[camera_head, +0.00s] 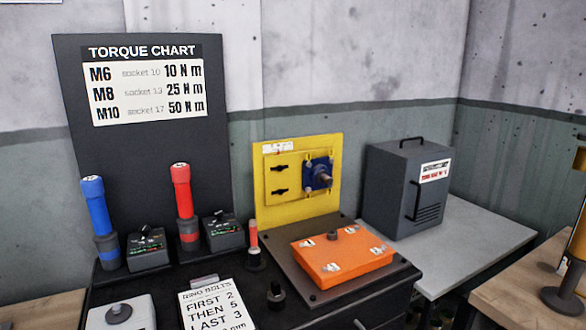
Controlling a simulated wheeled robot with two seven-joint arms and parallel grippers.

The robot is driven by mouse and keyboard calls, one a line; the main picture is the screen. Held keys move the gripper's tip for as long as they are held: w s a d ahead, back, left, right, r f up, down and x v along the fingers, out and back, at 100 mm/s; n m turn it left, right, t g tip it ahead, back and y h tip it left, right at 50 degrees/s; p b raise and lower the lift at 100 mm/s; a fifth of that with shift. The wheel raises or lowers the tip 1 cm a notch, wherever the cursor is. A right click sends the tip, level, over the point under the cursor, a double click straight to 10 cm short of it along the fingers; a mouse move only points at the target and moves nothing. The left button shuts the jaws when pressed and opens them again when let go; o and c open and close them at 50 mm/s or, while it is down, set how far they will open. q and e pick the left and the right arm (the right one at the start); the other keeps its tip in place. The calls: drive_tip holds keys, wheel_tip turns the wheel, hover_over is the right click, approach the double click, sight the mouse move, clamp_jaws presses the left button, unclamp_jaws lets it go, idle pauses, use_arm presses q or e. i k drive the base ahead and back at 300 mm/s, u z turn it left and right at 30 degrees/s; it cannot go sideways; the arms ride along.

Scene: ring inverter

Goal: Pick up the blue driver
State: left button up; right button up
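The blue driver (96,208) stands upright at the left of the dark bench. Its blue grip is on top and its dark grey lower end sits in a holder (107,250). A red driver (183,195) stands upright to its right in a similar holder. Neither of my grippers shows in the head view.
A small dark box (147,250) stands right beside the blue driver. A torque chart board (140,160) rises behind it. A grey unit with a knob (120,312) and a printed card (214,305) are in front. An orange plate (340,257) lies right, before a yellow panel (290,210).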

sight(93, 188)
drive_tip(key=z, duration=1.95)
drive_tip(key=k, duration=1.4)
drive_tip(key=u, duration=1.75)
drive_tip(key=i, duration=0.5)
drive_tip(key=z, duration=0.05)
